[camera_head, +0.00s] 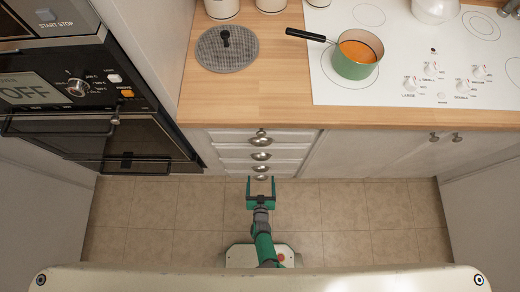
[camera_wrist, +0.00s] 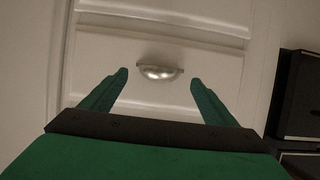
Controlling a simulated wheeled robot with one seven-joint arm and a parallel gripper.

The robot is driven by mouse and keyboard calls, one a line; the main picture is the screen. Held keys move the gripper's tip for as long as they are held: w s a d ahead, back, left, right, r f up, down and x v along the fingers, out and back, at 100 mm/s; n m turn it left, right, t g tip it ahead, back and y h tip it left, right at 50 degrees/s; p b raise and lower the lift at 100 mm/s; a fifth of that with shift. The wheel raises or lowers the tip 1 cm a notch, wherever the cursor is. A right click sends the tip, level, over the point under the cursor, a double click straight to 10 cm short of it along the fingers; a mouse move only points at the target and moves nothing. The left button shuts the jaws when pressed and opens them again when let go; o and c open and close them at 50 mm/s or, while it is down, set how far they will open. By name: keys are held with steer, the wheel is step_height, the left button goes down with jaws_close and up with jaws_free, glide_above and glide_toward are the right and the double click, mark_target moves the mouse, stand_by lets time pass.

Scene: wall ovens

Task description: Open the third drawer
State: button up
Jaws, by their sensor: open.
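A stack of white drawers with metal cup handles stands below the wooden counter in the head view. The third handle down (camera_head: 261,168) shows just beyond my gripper (camera_head: 261,181), which is low in front of the stack. The wrist view shows one cup handle (camera_wrist: 160,72) on a pale drawer front (camera_wrist: 140,50), between my two green fingers and apart from both. My gripper is open and empty. I cannot tell for certain which drawer this handle belongs to. The drawers look shut.
A black wall oven (camera_head: 90,110) is at the left. The counter (camera_head: 245,100) overhangs the drawers and carries a grey round mat (camera_head: 227,55). A green pot (camera_head: 355,65) sits on the white hob. White cupboards (camera_head: 380,155) stand at the right. The tiled floor (camera_head: 345,210) is clear.

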steer(key=shift+x, duration=1.5)
